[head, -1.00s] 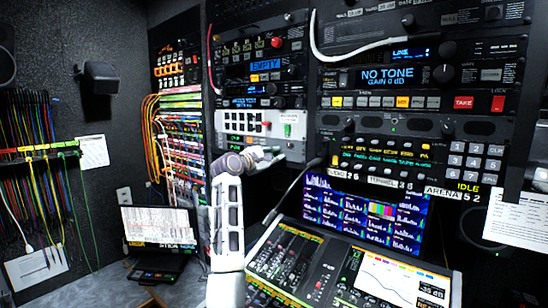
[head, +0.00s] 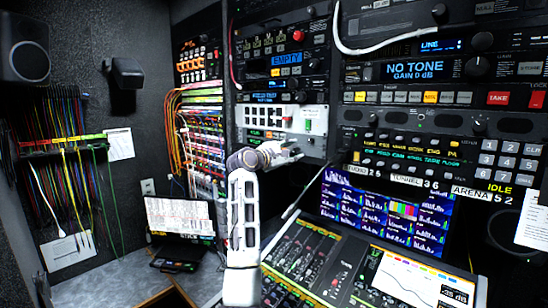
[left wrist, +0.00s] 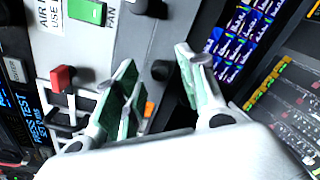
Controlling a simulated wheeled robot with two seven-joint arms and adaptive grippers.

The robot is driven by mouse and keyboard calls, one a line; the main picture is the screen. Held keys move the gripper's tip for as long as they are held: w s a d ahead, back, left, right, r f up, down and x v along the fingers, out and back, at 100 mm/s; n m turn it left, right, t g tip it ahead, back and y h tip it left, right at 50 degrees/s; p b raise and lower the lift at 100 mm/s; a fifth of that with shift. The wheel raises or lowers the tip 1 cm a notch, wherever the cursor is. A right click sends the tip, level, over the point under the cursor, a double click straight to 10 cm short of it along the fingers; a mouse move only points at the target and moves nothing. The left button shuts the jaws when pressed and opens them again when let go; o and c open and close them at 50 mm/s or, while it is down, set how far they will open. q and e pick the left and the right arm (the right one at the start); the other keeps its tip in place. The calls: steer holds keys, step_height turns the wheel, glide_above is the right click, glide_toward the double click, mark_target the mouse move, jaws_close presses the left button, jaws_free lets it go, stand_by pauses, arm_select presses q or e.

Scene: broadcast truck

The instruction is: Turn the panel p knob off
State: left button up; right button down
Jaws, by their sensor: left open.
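My left gripper (head: 290,153) is in front of the lower edge of the light grey panel (head: 260,135) in the head view. In the left wrist view, the open jaws (left wrist: 158,62) point at this grey panel (left wrist: 125,50), with one finger on either side of a black knob (left wrist: 160,70). I cannot tell whether the fingers touch the knob. Another black knob (left wrist: 147,8) is at the top of that view. I cannot read a "panel p" label or the knob's setting. My right gripper is not in view.
A laptop (head: 180,220) stands on the left.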

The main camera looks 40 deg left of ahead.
arm_select(q)
steer(key=s+a, duration=0.1)
steer(key=s, duration=0.9)
steer(key=shift+s, duration=0.15)
stand_by(0.7)
